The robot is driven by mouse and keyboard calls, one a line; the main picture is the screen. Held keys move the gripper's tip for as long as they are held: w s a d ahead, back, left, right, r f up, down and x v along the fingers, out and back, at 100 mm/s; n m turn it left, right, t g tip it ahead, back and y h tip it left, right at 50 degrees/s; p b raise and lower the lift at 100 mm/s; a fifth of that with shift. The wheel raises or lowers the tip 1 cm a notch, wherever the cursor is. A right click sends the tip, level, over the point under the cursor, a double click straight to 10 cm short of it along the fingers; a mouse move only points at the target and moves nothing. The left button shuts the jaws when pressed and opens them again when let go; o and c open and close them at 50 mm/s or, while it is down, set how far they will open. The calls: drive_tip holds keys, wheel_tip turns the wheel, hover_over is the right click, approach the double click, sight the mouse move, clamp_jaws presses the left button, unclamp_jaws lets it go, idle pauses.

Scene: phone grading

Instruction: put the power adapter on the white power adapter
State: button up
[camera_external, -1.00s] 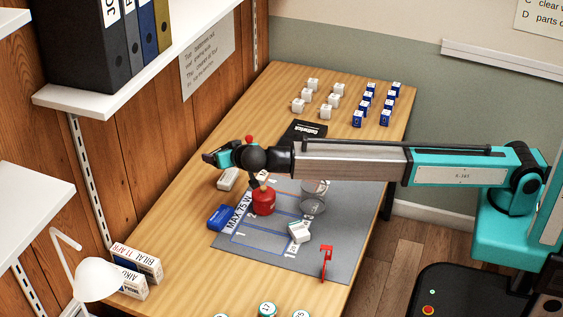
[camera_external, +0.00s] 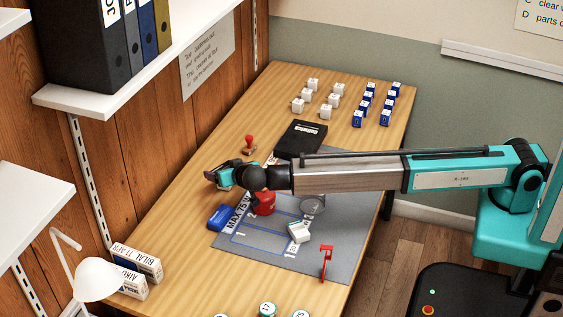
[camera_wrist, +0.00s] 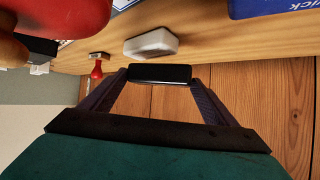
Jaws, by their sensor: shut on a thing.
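My gripper (camera_external: 217,177) is low over the left side of the table, beside the red canister. In the wrist view its two dark fingers (camera_wrist: 160,80) are shut on a black block with rounded corners, which I take to be the power adapter (camera_wrist: 160,73). The white power adapter (camera_wrist: 152,42) lies on the bare wood just beyond the black one in the wrist view. A gap shows between them there, but I cannot tell the height difference. In the external view my gripper hides the white adapter and the held piece.
The red canister (camera_external: 265,204) stands close to my gripper on the grey mat (camera_external: 318,262). A blue box (camera_external: 221,217) lies at the mat's left edge. A red-handled stamp (camera_external: 249,143) and a black box (camera_external: 300,137) stand farther back. The wooden wall (camera_external: 130,170) is near on the left.

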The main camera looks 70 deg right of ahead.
drive_tip(key=shift+f, duration=0.95)
drive_tip(key=shift+f, duration=0.15)
drive_tip(key=o, duration=1.2)
drive_tip(key=shift+c, duration=0.2)
drive_tip(key=shift+r, duration=0.25)
drive_tip(key=shift+s+a, duration=0.2)
drive_tip(key=shift+s, duration=0.1)
drive_tip(key=b+v, duration=0.1)
drive_tip(key=v, duration=1)
drive_tip(key=shift+r+b, duration=0.2)
drive_tip(key=shift+b, duration=0.2)
drive_tip(key=shift+s, duration=0.1)
